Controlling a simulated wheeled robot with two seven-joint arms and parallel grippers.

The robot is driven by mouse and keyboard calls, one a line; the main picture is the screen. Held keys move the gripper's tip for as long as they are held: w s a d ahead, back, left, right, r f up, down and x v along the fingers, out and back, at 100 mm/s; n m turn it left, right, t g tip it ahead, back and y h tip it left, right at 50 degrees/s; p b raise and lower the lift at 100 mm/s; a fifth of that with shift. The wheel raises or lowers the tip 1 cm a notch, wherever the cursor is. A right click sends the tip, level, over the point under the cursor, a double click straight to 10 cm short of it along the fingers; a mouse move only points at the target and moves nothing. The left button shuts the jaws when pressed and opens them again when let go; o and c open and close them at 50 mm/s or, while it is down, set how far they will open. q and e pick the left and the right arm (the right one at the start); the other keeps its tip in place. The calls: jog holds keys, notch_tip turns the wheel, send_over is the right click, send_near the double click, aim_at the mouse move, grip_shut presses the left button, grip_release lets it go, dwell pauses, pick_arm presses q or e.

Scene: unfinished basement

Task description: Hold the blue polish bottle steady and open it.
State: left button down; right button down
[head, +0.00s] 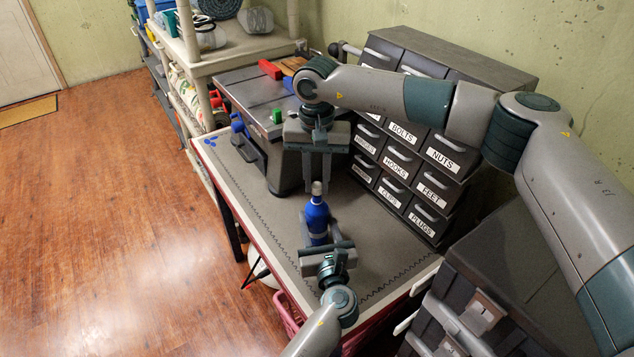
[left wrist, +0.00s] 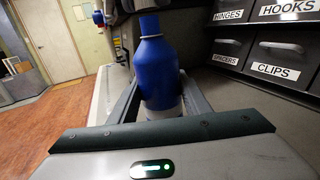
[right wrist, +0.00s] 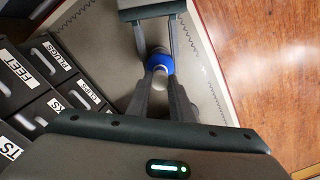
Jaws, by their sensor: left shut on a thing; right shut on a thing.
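My left gripper (head: 318,243) comes in low from the front and is shut around the bottle's lower body. In the left wrist view the bottle (left wrist: 160,75) stands between its fingers (left wrist: 160,105). My right gripper (head: 316,184) points straight down from above and is shut on the cap.
The bench top (head: 245,200) is mostly clear around the bottle. A labelled drawer cabinet (head: 392,165) stands close to the right. Shelves (head: 205,65) stand at the back left.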

aim_at(317, 185)
jog(key=shift+r, duration=0.1)
dwell(0.3)
jog(key=shift+r, duration=2)
pick_arm(q)
jog(key=c, duration=0.9)
grip_release()
jog(key=shift+s, duration=0.1)
jog(key=b+v, duration=0.1)
jog(key=v, duration=1)
jog(key=shift+s, duration=0.4)
pick_arm(e)
jog(key=shift+f, duration=0.75)
